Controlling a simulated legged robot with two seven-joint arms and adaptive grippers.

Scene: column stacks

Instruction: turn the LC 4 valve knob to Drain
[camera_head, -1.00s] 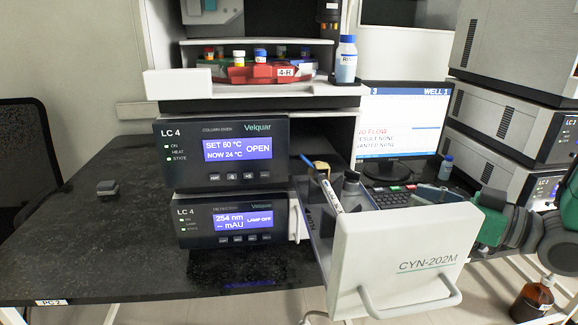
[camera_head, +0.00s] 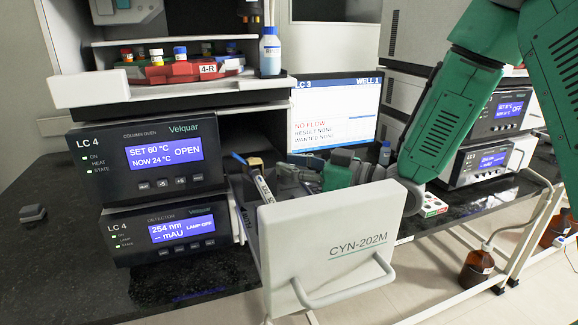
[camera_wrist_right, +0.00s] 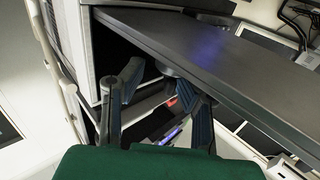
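The LC 4 column oven (camera_head: 150,155) reads OPEN, SET 60, NOW 24. Its pulled-out drawer has a white front panel (camera_head: 330,240) marked CYN-202M. A white labelled column (camera_head: 264,190) stands tilted in the drawer. My right gripper (camera_head: 300,172) is over the drawer behind that panel, with my green arm reaching in from the right. In the right wrist view its two dark fingers (camera_wrist_right: 165,95) are apart. A dark rounded part (camera_wrist_right: 172,68) shows between them; I cannot tell if it is the valve knob. No Drain marking is readable. My left gripper is not in view.
The LC 4 detector (camera_head: 165,232) sits below the oven. A red 4-R rack (camera_head: 185,70) and a blue-capped bottle (camera_head: 270,52) stand on the shelf above. A monitor (camera_head: 335,110) shows NO FLOW. A brown bottle (camera_head: 477,268) stands at lower right.

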